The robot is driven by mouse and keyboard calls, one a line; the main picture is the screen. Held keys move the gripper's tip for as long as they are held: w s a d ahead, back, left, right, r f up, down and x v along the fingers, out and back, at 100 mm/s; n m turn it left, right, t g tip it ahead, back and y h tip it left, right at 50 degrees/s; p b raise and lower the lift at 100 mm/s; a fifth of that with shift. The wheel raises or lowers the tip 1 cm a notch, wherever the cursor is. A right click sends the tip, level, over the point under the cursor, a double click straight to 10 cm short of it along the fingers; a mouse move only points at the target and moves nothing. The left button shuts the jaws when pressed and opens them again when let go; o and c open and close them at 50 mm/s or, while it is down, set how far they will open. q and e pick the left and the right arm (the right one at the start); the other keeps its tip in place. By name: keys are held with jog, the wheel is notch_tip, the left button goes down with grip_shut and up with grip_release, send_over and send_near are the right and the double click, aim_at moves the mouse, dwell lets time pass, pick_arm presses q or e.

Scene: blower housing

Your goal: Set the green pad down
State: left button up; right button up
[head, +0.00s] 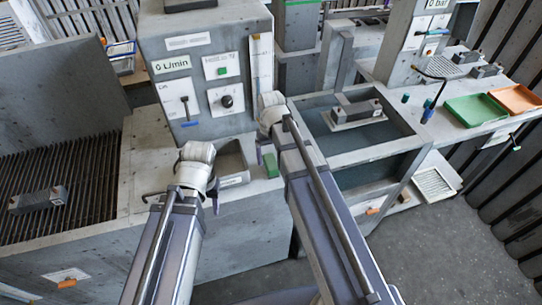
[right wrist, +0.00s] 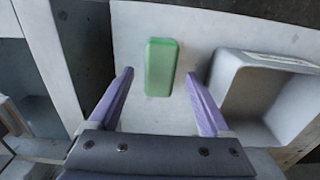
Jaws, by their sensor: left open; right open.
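The green pad (head: 271,165) rests on the light grey ledge beside a shallow grey tray (head: 231,181). In the right wrist view the pad (right wrist: 160,67) lies on the ledge, between and slightly beyond my right gripper's fingertips, with a gap on either side. My right gripper (right wrist: 160,74) is open and empty; in the head view its arm link hides most of it (head: 261,153). My left gripper (head: 214,198) is open, low at the front of the tray, partly hidden by its own wrist.
A control panel housing (head: 208,60) with a lever and knob rises behind the ledge. A water basin (head: 358,140) holding a metal part is to the right. A slatted grate (head: 85,175) with another part is at left. Green (head: 476,110) and orange (head: 516,98) trays sit far right.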

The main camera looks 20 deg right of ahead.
aim_at(271, 161)
notch_tip(271, 161, up, 9)
jog(key=p, duration=0.8)
jog(key=s+a+n+h, duration=0.1)
jog(key=s+a+n, duration=0.2)
jog(key=s+a, duration=0.7)
jog(key=s, duration=0.3)
jog(key=shift+s+a, duration=0.15)
jog(key=shift+a, duration=0.1)
